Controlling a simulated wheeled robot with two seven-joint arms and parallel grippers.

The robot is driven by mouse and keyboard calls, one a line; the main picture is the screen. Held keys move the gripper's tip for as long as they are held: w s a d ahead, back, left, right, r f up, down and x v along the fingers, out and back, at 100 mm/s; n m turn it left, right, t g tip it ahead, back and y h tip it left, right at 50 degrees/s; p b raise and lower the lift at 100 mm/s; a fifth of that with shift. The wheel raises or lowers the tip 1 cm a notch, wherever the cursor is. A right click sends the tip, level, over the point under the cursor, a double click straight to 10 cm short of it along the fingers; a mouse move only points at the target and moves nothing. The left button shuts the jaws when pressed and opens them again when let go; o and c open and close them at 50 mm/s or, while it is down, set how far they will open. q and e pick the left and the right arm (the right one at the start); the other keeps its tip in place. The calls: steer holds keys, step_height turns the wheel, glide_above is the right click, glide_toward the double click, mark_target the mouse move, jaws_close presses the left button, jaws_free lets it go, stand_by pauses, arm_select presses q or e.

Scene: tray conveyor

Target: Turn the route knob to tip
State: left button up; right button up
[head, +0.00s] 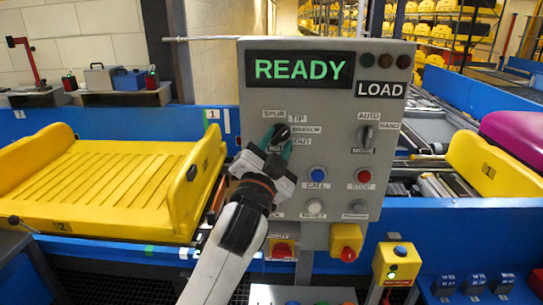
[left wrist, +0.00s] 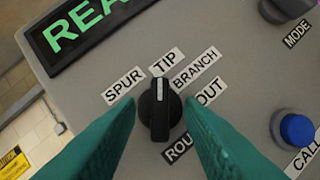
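The black route knob (head: 282,131) is on the upper left of the grey control panel (head: 338,105). In the left wrist view the knob (left wrist: 160,112) has its white pointer line towards the TIP label (left wrist: 167,62). SPUR, BRANCH and OUT labels fan around it, with the partly covered ROUTE label below. My left gripper (head: 279,146) is at the knob. In the left wrist view its green fingers (left wrist: 160,104) stand on both sides of the knob, apart, with a narrow gap showing on each side. My right gripper is not in view.
The panel also bears a READY display (head: 299,69), a mode knob (head: 366,137), a blue call button (head: 318,174) and a red stop button (head: 363,176). A yellow tray (head: 100,185) lies on the conveyor at left.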

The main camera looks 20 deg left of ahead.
arm_select(q)
steer(key=b+v, duration=0.1)
steer(key=v, duration=1)
steer(key=shift+s+b, duration=0.4)
steer(key=shift+f, duration=0.15)
